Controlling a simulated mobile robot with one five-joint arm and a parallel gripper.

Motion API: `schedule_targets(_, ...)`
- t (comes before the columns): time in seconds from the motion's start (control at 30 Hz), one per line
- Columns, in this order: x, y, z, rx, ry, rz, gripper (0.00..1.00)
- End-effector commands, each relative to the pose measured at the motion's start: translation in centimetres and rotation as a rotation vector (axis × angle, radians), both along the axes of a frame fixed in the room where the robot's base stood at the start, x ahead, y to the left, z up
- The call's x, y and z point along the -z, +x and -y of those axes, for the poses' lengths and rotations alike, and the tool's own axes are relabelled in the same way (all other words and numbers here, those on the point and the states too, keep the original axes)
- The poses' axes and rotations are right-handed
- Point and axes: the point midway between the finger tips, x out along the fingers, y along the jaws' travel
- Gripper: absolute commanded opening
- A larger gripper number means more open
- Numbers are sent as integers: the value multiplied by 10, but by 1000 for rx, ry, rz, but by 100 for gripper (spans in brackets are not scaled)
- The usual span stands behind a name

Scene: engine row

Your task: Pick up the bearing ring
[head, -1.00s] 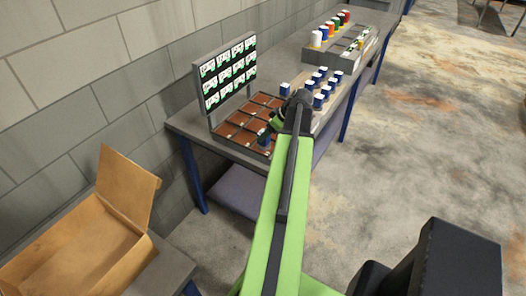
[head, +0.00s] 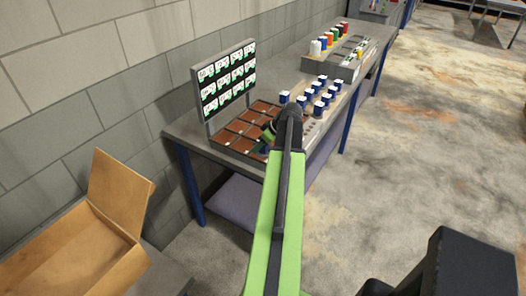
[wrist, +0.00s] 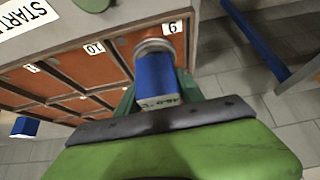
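In the wrist view a grey metal ring (wrist: 154,47) shows at the far end of a blue block (wrist: 157,76), by the label 9 of a brown compartment tray. The block's white labelled end faces the camera. My gripper (wrist: 158,92) has a green finger on each side of the block. I cannot tell whether the fingers press on it. In the head view my gripper (head: 268,136) is over the near right part of the brown tray (head: 222,139), and my arm hides part of it.
A board with pictured cards (head: 226,77) stands behind the tray. Several blue blocks (head: 320,92) with white tops stand on the bench to the right, with coloured containers (head: 327,40) beyond. An open cardboard box (head: 75,245) is at the lower left.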

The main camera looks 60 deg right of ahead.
Motion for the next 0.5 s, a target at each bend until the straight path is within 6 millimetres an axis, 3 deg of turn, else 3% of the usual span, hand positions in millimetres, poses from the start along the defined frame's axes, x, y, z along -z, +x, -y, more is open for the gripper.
schedule_targets(0.07, 0, 0, 0, 0, 0, 0, 33)
schedule_targets(0.3, 0, 0, 0, -1, -1, -1, 1)
schedule_targets(0.5, 0, 0, 0, -1, -1, -2, 0)
